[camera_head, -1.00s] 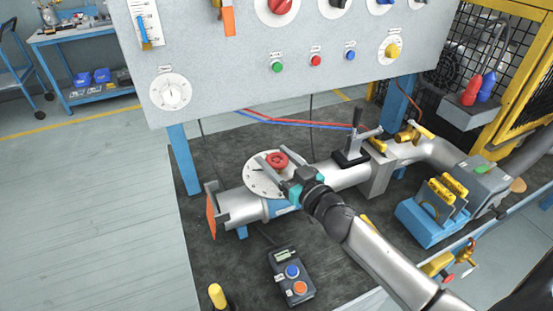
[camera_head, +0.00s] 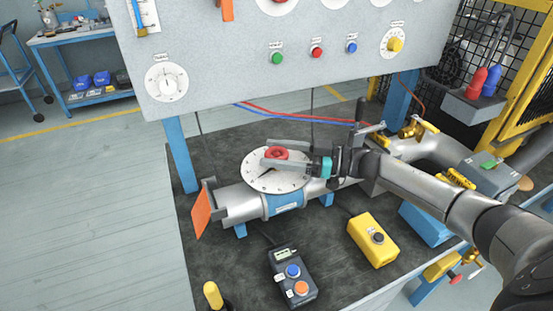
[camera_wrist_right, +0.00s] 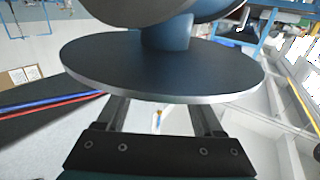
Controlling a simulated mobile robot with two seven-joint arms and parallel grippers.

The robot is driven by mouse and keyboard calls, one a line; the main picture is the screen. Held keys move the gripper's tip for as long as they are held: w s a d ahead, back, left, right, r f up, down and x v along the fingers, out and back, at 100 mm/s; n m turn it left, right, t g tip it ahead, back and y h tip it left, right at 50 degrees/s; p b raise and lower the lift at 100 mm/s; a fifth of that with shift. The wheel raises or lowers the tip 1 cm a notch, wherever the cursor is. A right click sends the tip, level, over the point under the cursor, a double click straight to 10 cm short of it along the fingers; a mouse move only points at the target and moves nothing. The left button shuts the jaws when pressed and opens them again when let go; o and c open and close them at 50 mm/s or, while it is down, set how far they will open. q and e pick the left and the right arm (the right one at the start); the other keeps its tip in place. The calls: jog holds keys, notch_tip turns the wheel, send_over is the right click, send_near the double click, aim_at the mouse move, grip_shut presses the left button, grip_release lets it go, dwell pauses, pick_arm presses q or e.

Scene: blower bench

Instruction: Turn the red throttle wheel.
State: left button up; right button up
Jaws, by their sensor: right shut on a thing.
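The red throttle wheel (camera_head: 277,152) stands on a white round dial (camera_head: 262,181) on top of the grey pipe. A dark pointer shows on the dial. My right gripper (camera_head: 283,154) comes in from the right, with one finger on each side of the red wheel, and is shut on it. In the right wrist view, a large dark disc (camera_wrist_right: 165,70) fills the upper middle, and the gripper's fingers (camera_wrist_right: 160,115) run up behind its edge, so their tips are hidden. My left gripper is not in view.
The grey panel (camera_head: 230,85) with knobs and buttons hangs behind the pipe. A yellow box (camera_head: 373,240) with a black button and a dark control box (camera_head: 291,276) stand in front. An orange flap (camera_head: 203,211) is at the pipe's left end.

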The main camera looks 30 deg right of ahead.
jog(key=shift+n+g+y+b, duration=0.3)
jog(key=shift+g, duration=0.1)
jog(key=o, duration=1.4)
jog(key=v, duration=1.5)
jog(key=shift+d, duration=0.1)
